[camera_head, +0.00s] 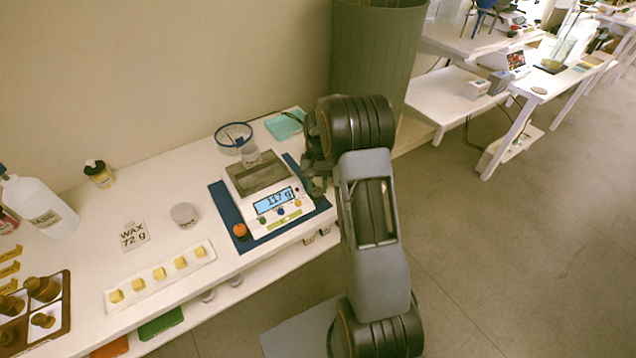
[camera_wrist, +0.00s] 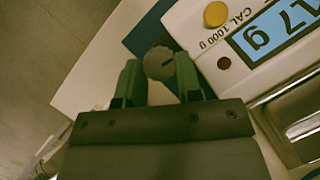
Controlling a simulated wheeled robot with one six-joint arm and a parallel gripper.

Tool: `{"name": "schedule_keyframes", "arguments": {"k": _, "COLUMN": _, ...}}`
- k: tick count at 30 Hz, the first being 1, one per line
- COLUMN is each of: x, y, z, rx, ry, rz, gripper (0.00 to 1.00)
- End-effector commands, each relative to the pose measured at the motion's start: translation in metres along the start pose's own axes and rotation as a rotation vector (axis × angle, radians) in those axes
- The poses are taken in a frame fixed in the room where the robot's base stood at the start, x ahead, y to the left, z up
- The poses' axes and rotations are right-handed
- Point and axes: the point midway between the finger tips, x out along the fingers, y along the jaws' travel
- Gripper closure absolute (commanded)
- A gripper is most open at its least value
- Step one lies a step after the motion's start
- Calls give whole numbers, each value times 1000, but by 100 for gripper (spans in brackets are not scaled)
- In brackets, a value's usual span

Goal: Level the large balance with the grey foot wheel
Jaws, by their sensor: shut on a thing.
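The large balance (camera_head: 290,216) stands on a blue mat (camera_head: 223,203), with a small clear cup on its pan and a lit display that seems to read 117 g. In the wrist view the balance's corner (camera_wrist: 193,20) shows, marked CAL 1000 g. The grey foot wheel (camera_wrist: 158,60) is a round knob with a dark mark, just off that corner. My gripper (camera_wrist: 159,74) has its green fingers on either side of the wheel, shut on it. In the head view my gripper (camera_head: 316,187) is at the balance's right side, and the grey wheel is hidden. An orange foot wheel (camera_head: 240,230) is at the front left.
A strip of yellow wax cubes (camera_head: 160,276), a WAX 72 g card (camera_head: 134,235) and a small round tin (camera_head: 184,214) are left of the balance. A blue-rimmed round dish (camera_head: 233,134) is behind it. A tall grey-green bin (camera_head: 372,60) stands behind my arm.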

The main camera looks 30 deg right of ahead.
Motion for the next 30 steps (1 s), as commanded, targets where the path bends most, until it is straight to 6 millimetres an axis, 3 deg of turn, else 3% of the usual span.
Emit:
{"name": "schedule_keyframes", "arguments": {"k": 15, "x": -1, "y": -4, "z": 1, "rx": -410, "ry": 2, "rz": 171, "gripper": 91}}
{"name": "schedule_keyframes", "arguments": {"k": 30, "x": 0, "y": -6, "z": 1, "rx": -593, "ry": 3, "rz": 246, "gripper": 91}}
